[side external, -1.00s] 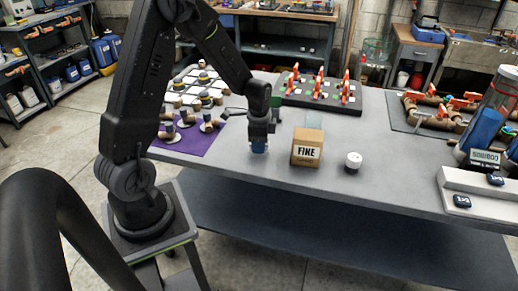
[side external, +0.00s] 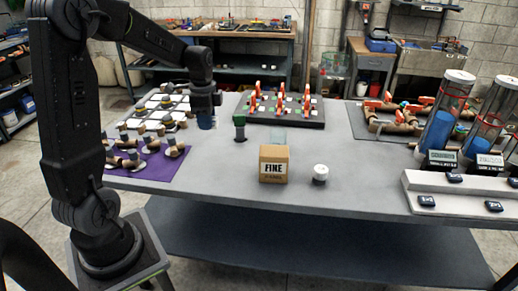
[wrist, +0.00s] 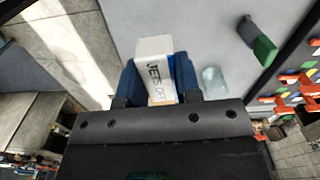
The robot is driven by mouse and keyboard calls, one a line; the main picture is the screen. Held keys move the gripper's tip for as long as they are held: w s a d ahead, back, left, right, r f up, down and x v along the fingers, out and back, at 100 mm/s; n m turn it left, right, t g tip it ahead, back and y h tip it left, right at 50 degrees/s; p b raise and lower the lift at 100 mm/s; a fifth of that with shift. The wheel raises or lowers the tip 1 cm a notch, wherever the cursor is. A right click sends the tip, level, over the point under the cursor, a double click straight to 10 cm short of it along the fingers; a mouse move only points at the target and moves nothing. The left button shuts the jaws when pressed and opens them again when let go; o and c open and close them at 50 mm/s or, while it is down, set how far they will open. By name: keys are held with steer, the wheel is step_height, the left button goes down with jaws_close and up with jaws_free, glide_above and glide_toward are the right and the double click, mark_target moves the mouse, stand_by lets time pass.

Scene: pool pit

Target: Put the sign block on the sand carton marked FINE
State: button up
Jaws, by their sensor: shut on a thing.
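The sand carton (side external: 273,165) is a tan box with a white label reading FINE, standing near the front edge of the grey table. My gripper (side external: 205,122) has blue fingertips and is back and to the left of the carton, near the purple mat. In the wrist view my gripper (wrist: 157,72) is shut on the sign block (wrist: 155,62), a white block lettered JETS OFF, with one blue finger on each side. In the side view I cannot make out the block behind the fingers. I cannot identify the carton in the wrist view.
A green-topped piece (side external: 239,127) stands right of my gripper, also in the wrist view (wrist: 263,48). The purple mat (side external: 150,172) holds several pieces. A dark board (side external: 283,112) with orange valves lies behind.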

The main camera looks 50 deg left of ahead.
steer(key=w+d+r+m, duration=0.1)
steer(key=w+d+r, duration=0.4)
steer(key=w, duration=0.1)
glide_above(274, 151)
step_height(274, 151, down, 6)
steer(key=shift+a+f, duration=0.1)
steer(key=shift+f, duration=2.15)
steer(key=shift+f, duration=0.1)
steer(key=o, duration=0.9)
